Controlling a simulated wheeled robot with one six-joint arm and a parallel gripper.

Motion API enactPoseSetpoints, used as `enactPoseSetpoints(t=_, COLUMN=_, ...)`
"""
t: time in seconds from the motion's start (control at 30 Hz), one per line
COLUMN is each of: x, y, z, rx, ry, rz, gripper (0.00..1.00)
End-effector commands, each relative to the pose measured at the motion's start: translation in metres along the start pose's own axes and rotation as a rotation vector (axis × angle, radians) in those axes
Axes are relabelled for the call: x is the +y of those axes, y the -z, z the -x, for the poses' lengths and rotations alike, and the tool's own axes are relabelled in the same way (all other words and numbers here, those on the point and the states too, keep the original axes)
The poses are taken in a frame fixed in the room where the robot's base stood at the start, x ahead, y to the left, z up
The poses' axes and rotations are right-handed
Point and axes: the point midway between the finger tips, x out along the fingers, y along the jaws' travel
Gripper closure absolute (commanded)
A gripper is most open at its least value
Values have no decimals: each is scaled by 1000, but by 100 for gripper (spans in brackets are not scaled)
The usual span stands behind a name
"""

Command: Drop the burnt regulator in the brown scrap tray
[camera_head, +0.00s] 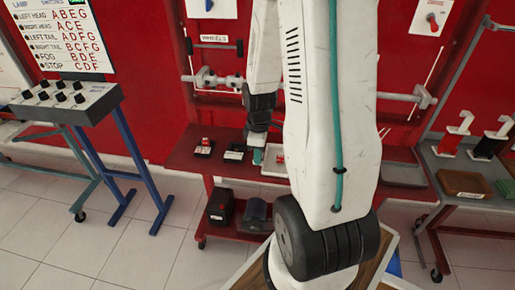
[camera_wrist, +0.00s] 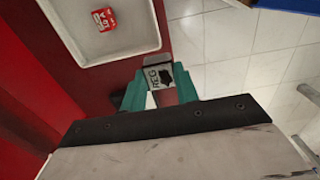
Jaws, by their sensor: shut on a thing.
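My gripper (camera_wrist: 160,90) has teal fingers and is shut on a small block marked "REG" with a dark blotch on its pale face, the burnt regulator (camera_wrist: 157,76). In the head view my gripper (camera_head: 257,155) hangs over the red bench, beside the white tray; the regulator cannot be made out there. The brown scrap tray (camera_head: 464,183) sits on the grey cart at the right, well away from my gripper. It is not in the wrist view.
A white tray (camera_wrist: 123,49) with a small red part (camera_wrist: 104,19) lies on the red bench (camera_head: 183,157). A grey tray (camera_head: 402,174), a red holder (camera_head: 450,138) and a green mat (camera_head: 505,188) are at the right.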

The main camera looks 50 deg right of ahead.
Motion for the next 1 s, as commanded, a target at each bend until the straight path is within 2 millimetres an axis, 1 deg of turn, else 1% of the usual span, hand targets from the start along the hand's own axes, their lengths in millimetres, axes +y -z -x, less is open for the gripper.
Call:
enactPoseSetpoints(t=0.1, x=-6, y=0, z=2, rx=0, ry=0, rz=5, gripper=93)
enactPoseSetpoints(t=0.3, x=-10, y=1, z=11, rx=1, ry=-2, rz=10, gripper=93)
enactPoseSetpoints(t=1.0, x=-9, y=0, z=46, rx=1, ry=-1, rz=7, gripper=93)
